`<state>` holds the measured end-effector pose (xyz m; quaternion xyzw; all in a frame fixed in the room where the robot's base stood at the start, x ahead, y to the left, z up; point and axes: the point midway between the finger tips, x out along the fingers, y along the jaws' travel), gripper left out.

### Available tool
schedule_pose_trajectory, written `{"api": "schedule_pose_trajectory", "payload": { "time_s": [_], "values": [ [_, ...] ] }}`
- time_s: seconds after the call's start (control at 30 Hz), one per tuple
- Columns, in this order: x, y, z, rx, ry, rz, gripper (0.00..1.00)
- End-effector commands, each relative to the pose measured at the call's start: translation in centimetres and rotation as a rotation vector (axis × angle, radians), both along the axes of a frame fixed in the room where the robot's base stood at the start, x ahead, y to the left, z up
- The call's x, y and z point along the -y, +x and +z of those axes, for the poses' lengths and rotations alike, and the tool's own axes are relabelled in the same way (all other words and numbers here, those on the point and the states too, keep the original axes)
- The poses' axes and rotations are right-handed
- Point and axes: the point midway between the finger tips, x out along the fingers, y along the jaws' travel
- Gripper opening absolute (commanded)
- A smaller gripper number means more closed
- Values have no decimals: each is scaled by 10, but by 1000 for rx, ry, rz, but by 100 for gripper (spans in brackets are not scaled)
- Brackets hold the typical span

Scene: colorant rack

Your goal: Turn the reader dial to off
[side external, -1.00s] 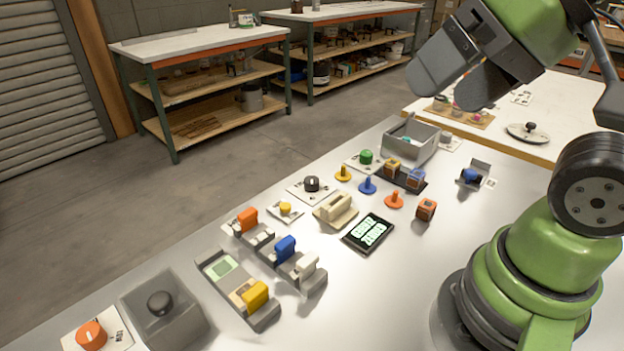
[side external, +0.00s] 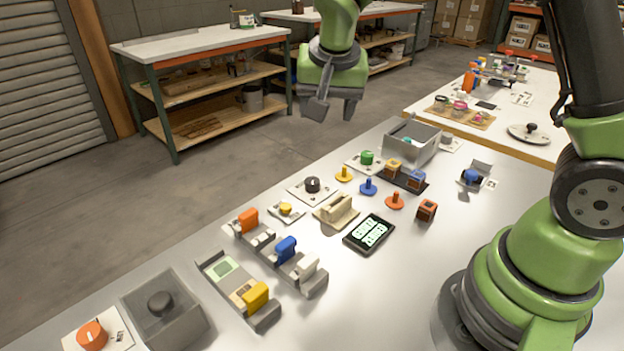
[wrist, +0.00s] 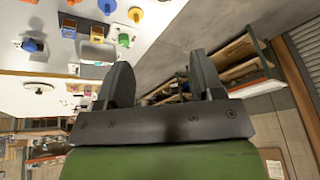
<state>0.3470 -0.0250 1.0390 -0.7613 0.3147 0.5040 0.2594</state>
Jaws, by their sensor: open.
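Several dials stand on the grey bench, and I cannot tell for sure which is the reader dial. A black dial (side external: 312,184) sits on a white plate behind the cream block. An orange dial (side external: 91,335) sits on a marked white plate at the front left. A green knob (side external: 367,157) is on a white plate near the grey bin; it also shows in the wrist view (wrist: 124,40). A reader-like tray with a pale green screen (side external: 222,267) holds a yellow block. My gripper (side external: 333,106) is open and empty, high beyond the bench's far edge; its fingers show in the wrist view (wrist: 162,80).
Orange, blue and white blocks stand in a grey rack (side external: 268,249).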

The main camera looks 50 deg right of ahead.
Motion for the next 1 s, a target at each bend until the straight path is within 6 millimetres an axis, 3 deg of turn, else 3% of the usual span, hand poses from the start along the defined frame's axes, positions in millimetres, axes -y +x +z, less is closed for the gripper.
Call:
{"api": "schedule_pose_trajectory", "payload": {
  "time_s": [0.03, 0.1, 0.3, 0.57, 1.0],
  "values": [
    [2, 12, -21, -21, -14, -23, 61],
    [4, 25, -46, -32, -32, -59, 61],
    [8, 45, -99, -45, -62, -125, 61],
    [13, 52, -125, -47, -69, -145, 61],
    [37, 67, -193, -47, -69, -146, 61]
  ]
}}
